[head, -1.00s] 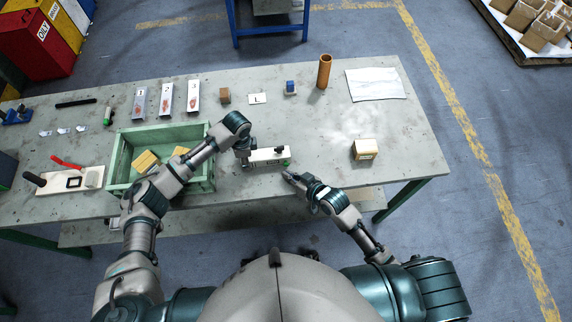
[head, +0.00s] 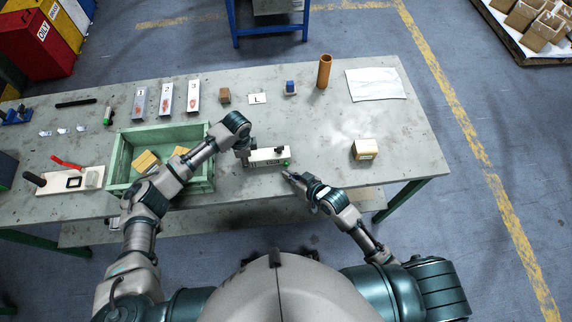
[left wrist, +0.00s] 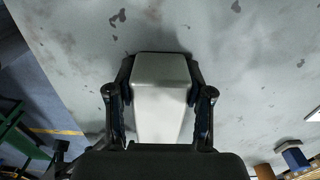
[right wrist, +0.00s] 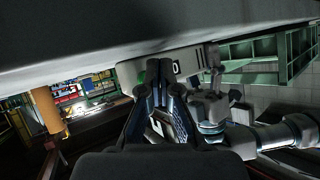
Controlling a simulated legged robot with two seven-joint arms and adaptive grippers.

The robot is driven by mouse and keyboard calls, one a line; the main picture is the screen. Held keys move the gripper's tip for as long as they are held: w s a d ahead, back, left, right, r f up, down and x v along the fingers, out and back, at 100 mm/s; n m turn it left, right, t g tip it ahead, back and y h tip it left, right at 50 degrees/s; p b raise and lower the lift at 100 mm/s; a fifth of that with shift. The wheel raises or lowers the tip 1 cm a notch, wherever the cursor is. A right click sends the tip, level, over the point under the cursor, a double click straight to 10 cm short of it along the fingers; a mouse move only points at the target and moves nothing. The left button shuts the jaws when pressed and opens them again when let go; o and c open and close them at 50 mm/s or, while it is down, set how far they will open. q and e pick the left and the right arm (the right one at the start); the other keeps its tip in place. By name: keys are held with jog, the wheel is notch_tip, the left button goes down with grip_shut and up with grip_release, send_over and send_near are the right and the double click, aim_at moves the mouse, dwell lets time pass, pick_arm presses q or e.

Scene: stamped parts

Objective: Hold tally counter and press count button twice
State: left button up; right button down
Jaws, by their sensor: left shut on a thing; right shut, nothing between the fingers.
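The tally counter (head: 268,155) is a pale, long box with a dark display on its front side and a green button (head: 287,161) at its right end. My left gripper (head: 246,156) is shut on the counter's left end; in the left wrist view the pale body (left wrist: 160,95) sits between both fingers. My right gripper (head: 287,175) is shut and empty, just in front of the counter's right end. In the right wrist view its fingertips (right wrist: 158,88) appear close to the green button (right wrist: 141,78) and the counter (right wrist: 187,62); whether they touch is unclear.
A green crate (head: 205,186) with yellowish blocks stands left of the counter. A cardboard box (head: 365,149) lies to the right.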

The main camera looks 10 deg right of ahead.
aim_at(291, 193)
dwell(0.4)
jog(key=shift+w, duration=0.4)
jog(key=shift+w, duration=0.65)
dwell(0.6)
jog(key=shift+s, duration=1.1)
jog(key=shift+s, duration=2.5)
